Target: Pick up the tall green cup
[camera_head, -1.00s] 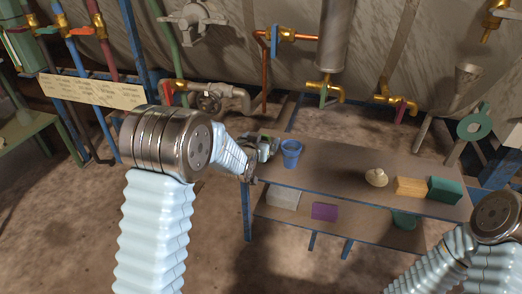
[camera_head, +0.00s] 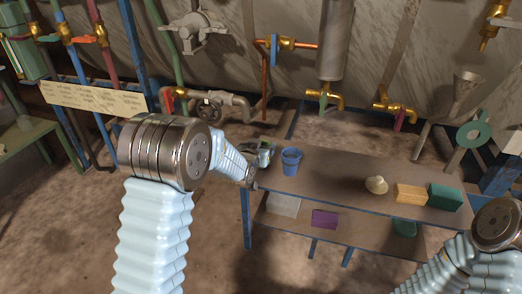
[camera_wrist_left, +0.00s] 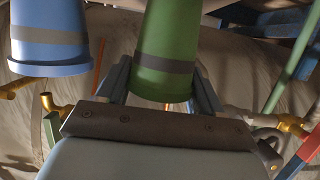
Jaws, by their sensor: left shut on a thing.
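The tall green cup (camera_wrist_left: 168,50) has a grey band and stands between the two fingers of my left gripper (camera_wrist_left: 157,78) in the left wrist view. The gripper is shut on it. In the head view my left gripper (camera_head: 257,156) is at the left end of the table, and the cup is small there and mostly hidden by it. I cannot tell whether the cup's base touches the table. My right forearm shows at the lower right of the head view, but its gripper is out of view.
A blue cup (camera_head: 291,162) stands close to the right of my left gripper; it also shows in the left wrist view (camera_wrist_left: 48,35). Further right on the table (camera_head: 335,172) are a pale lumpy thing (camera_head: 376,185), a yellow block (camera_head: 410,193) and a green block (camera_head: 445,197). Pipes and valves are behind.

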